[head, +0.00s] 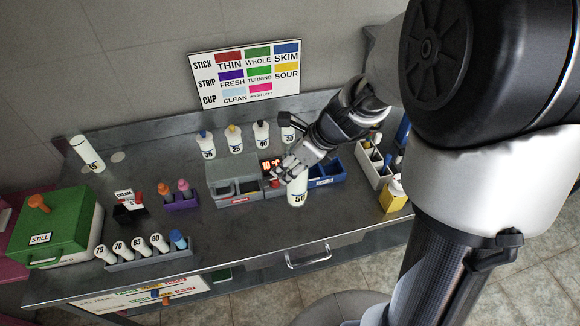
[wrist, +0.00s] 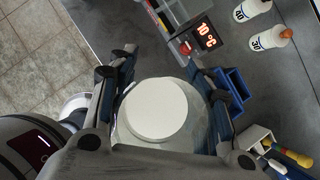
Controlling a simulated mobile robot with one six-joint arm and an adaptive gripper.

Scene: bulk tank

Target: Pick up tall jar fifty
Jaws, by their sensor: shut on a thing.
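The tall jar fifty (head: 297,190) is white, upright and marked 50, toward the front of the steel bench in the head view. My gripper (head: 289,169) is shut on its upper part from above. In the wrist view the jar's round white top (wrist: 155,109) lies between the two fingers of my gripper (wrist: 160,88). I cannot tell whether the jar's base touches the bench.
Just behind the jar are a grey bath (head: 233,199) with a red display and a blue bin (head: 328,174). Several jars, including jar 25 (head: 234,139), stand at the back.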

